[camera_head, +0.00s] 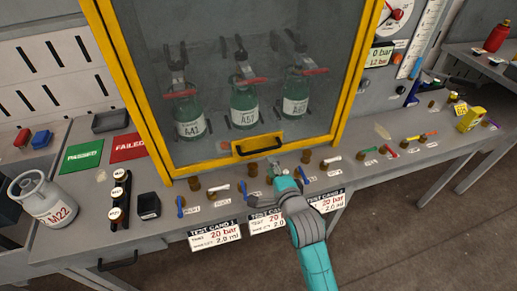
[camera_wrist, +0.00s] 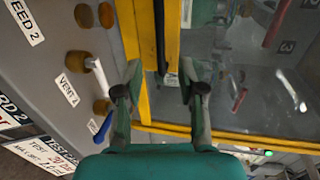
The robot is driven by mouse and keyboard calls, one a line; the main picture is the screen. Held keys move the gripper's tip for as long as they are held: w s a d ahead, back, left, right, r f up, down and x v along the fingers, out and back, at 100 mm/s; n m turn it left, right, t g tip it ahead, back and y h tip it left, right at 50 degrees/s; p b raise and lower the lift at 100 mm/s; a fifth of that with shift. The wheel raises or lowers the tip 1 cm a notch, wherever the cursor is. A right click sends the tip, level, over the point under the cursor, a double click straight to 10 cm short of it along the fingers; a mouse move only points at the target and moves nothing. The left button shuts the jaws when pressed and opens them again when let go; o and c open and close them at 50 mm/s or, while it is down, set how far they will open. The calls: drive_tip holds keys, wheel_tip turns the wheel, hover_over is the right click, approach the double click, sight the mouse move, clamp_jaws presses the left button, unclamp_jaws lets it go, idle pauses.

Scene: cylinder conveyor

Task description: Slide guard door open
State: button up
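The guard door is a clear pane in a yellow frame (camera_head: 166,158), down at bench level in the head view. Its dark handle bar (camera_head: 258,150) sits on a yellow plate at the lower middle. My gripper (camera_head: 272,178) is just below and in front of the handle. In the wrist view my gripper (camera_wrist: 161,82) is open, with the yellow frame (camera_wrist: 132,30) and the dark handle bar (camera_wrist: 160,38) ahead between its fingers. The fingers look apart from the bar; the exact gap is hard to tell.
Green cylinders (camera_head: 245,108) stand behind the pane. Several small valves with coloured levers (camera_head: 180,206) line the bench in front of the door, close to my gripper. A grey cylinder M22 (camera_head: 45,200) stands at left. A yellow box (camera_head: 470,119) is at right.

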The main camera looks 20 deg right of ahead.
sight(263, 149)
drive_tip(key=x, duration=0.9)
drive_tip(key=shift+w, duration=0.3)
clamp_jaws()
